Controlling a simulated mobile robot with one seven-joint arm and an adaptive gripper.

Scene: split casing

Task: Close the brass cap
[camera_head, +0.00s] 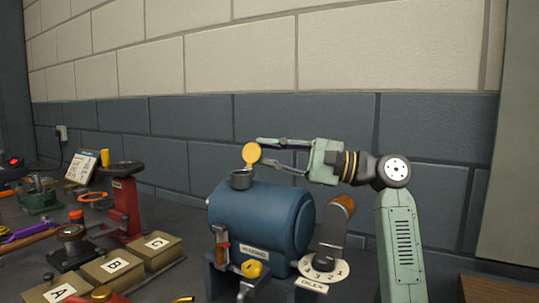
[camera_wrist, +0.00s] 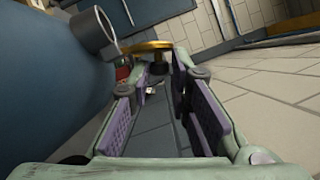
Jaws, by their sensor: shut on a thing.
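The brass cap (camera_head: 252,153) is a round yellow disc. It stands tilted up on edge, above the open grey neck (camera_head: 240,180) on top of the blue casing (camera_head: 255,217). My gripper (camera_head: 264,152) reaches in from the right, with its fingers on the cap's right side, shut on the cap. In the wrist view the cap (camera_wrist: 147,46) shows edge-on just past the fingertips (camera_wrist: 158,72), with a dark knob between them. The grey neck (camera_wrist: 95,32) is to its left. The cap's hinge is hard to make out.
A lever with an orange-brown end (camera_head: 342,203) rises from a numbered dial (camera_head: 323,268) right of the casing. A yellow knob (camera_head: 252,269) is on its front. Lettered boxes (camera_head: 112,266) and a red stand (camera_head: 126,205) are at left. The wall is behind; space above the casing is clear.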

